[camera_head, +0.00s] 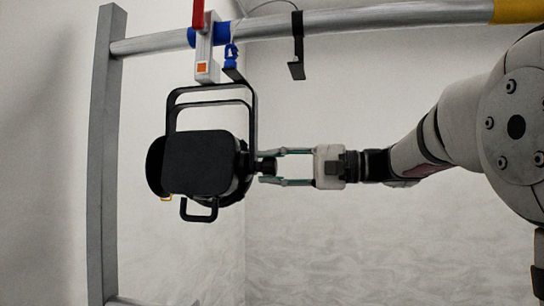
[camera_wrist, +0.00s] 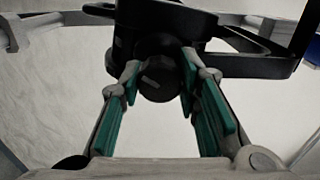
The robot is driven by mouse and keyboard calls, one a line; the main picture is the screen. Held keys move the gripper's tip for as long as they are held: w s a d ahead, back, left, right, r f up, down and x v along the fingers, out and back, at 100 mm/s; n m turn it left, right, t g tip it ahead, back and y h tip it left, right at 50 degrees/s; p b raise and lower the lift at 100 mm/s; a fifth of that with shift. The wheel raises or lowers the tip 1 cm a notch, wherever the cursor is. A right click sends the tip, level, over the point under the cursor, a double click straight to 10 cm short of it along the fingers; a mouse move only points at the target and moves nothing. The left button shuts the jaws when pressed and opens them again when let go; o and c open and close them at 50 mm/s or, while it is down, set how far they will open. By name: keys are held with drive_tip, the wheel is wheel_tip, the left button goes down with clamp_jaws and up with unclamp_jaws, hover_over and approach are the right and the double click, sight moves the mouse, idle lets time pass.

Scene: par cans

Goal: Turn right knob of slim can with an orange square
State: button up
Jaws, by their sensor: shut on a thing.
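The slim can (camera_head: 198,163) is a black stage lamp hanging in its black yoke (camera_head: 252,110) from a metal pipe, left of centre in the head view. The orange square (camera_head: 202,68) is on the white and blue clamp above it. The right knob (camera_head: 267,166) sticks out on the can's right side. It shows as a dark, faceted knob in the wrist view (camera_wrist: 160,78). My gripper (camera_head: 268,166) reaches in from the right, level with the knob. Its green-padded fingers (camera_wrist: 160,82) are shut on the knob, one on each side.
The horizontal pipe (camera_head: 350,20) runs above my arm, with a yellow part at far right. A black hook bracket (camera_head: 297,50) hangs from it. A grey upright post (camera_head: 103,150) stands left of the can. The space below my arm is clear.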

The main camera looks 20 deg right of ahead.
drive_tip(key=shift+m, duration=0.4)
drive_tip(key=o, duration=1.2)
drive_tip(key=v, duration=1.2)
drive_tip(key=shift+a+f, duration=0.1)
